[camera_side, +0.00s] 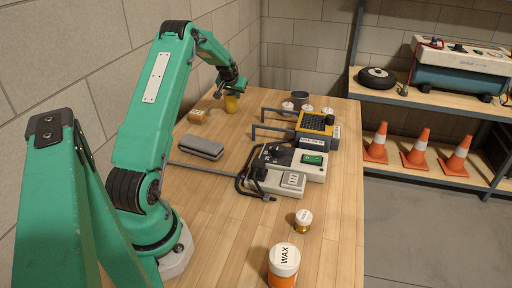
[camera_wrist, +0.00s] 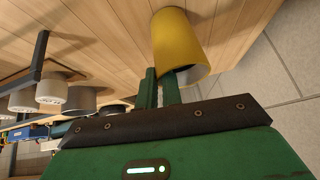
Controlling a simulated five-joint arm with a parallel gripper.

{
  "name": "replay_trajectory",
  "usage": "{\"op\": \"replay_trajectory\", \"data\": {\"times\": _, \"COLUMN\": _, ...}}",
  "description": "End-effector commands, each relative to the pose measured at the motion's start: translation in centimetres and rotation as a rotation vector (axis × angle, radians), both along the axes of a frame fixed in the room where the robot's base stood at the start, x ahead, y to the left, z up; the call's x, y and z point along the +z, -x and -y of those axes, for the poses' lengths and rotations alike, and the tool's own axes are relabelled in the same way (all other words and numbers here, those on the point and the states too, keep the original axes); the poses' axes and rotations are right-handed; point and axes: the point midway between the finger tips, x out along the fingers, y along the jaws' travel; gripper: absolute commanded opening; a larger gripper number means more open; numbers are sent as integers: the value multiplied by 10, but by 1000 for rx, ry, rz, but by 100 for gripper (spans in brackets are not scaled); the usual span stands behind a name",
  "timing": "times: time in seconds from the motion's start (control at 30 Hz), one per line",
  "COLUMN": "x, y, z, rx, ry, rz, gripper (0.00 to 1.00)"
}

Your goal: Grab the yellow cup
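The yellow cup (camera_side: 231,104) stands at the far left end of the wooden table in the side view. It also fills the top middle of the wrist view (camera_wrist: 178,40), with its open rim facing my gripper. My gripper (camera_side: 232,86) is at the top of the cup. In the wrist view its two green fingers (camera_wrist: 160,76) are close together at the cup's left rim, with a narrow gap between them. One finger overlaps the cup's opening. I cannot tell whether they press on the cup wall.
A dark mug (camera_side: 300,98) and several white-topped containers stand to the right. Devices with hooks (camera_side: 290,160) fill the middle. A wall is close behind the cup.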

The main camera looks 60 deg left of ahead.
Motion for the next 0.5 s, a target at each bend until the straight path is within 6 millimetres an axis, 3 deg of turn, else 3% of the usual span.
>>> {"op": "replay_trajectory", "data": {"times": 0.3, "x": 1, "y": 0, "z": 0, "rx": 0, "ry": 0, "rz": 0, "gripper": 0}}
{"op": "replay_trajectory", "data": {"times": 0.5, "x": 13, "y": 0, "z": 0, "rx": 0, "ry": -1, "rz": 1, "gripper": 0}}
